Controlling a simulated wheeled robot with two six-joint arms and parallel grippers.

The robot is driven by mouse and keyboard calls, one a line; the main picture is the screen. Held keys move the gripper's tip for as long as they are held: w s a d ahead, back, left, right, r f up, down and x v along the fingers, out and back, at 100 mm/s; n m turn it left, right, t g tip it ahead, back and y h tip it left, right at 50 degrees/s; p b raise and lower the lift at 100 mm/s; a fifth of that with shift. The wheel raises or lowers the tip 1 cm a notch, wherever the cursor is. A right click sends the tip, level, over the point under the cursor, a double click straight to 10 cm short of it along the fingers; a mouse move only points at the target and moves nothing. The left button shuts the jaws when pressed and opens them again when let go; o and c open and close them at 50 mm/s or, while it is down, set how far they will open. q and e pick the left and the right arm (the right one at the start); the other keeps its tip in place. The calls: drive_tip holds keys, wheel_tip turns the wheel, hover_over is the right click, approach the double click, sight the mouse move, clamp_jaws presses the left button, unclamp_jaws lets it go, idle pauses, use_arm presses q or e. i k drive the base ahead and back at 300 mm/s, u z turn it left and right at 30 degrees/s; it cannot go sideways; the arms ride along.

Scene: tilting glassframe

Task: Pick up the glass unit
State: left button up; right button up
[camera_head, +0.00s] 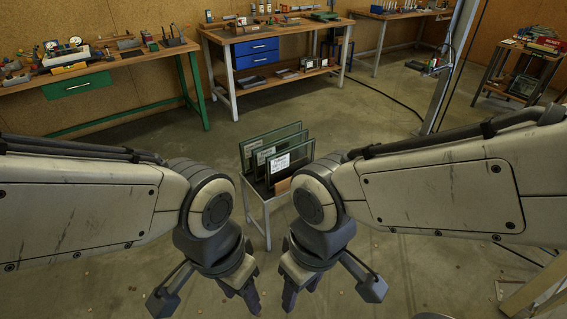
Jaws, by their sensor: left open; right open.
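Several framed glass units with dark edges and white labels stand upright, one behind another, on a small light-legged stand in the middle of the head view. The front glass unit (291,160) carries a white label and has a small brown block at its lower edge. The stand (266,209) is partly hidden by my arms. My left gripper (252,301) points down in front of the stand, nearer to me, and is open and empty. My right gripper (290,299) points down just right of it, also open and empty. Neither gripper touches a glass unit.
A green-legged workbench (130,58) with tools stands at the back left. A wooden bench with blue drawers (257,53) stands behind the stand. A metal post (450,70) and a cart (517,75) are at the right. Concrete floor (375,120) is clear between them.

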sight(281, 165)
drive_tip(key=u, duration=0.2)
drive_tip(key=i, duration=0.7)
drive_tip(key=u, duration=0.3)
drive_tip(key=i, duration=1.55)
drive_tip(key=z, duration=0.25)
